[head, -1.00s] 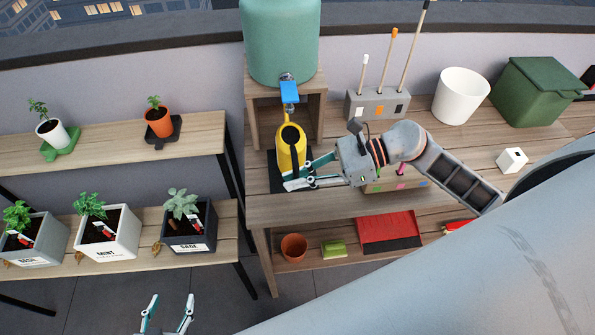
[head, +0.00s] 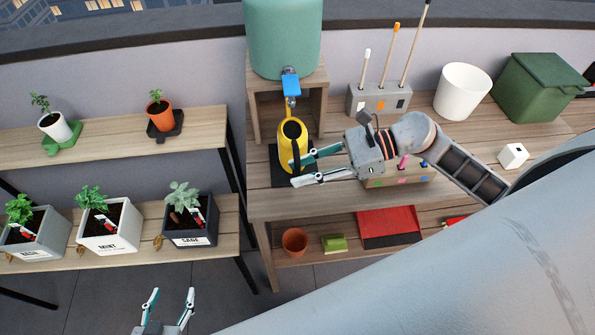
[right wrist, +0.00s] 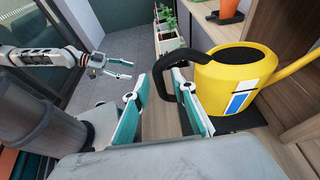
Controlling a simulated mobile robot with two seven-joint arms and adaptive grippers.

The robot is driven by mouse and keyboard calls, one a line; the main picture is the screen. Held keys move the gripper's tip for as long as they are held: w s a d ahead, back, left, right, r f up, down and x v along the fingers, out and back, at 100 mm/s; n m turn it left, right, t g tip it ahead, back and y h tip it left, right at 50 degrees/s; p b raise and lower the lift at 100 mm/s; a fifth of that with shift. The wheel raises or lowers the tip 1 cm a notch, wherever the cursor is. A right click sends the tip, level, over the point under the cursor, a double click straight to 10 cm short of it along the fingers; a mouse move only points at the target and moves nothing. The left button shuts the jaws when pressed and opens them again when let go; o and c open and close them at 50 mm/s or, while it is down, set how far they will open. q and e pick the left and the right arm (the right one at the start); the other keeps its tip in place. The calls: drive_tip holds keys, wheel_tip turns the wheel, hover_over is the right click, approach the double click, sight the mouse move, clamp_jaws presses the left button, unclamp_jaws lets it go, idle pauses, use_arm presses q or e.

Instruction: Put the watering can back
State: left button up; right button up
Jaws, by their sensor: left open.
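The yellow watering can (head: 296,154) with a black handle stands upright on a dark mat (head: 278,178) on the wooden bench, below the tap of the teal tank. My right gripper (head: 292,174) is open beside the can's handle, its fingers pointing left. In the right wrist view the can (right wrist: 235,82) is right of the fingers (right wrist: 163,76), and the black handle (right wrist: 161,82) reaches to the right finger's tip. I cannot tell if they touch. My left gripper (head: 171,291) is open and empty, low in the head view, far from the can.
The teal tank (head: 284,35) and blue tap (head: 290,82) are above the can, on a wooden stand (head: 318,100). A tool block (head: 378,100), white pot (head: 462,92) and green bin (head: 537,90) stand to the right. Planters fill the shelves at left.

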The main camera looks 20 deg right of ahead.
drive_tip(key=b+v, duration=0.1)
drive_tip(key=v, duration=0.9)
drive_tip(key=shift+d+b, duration=0.3)
drive_tip(key=shift+b, duration=0.1)
drive_tip(key=shift+s, duration=0.1)
drive_tip(key=shift+s, duration=0.1)
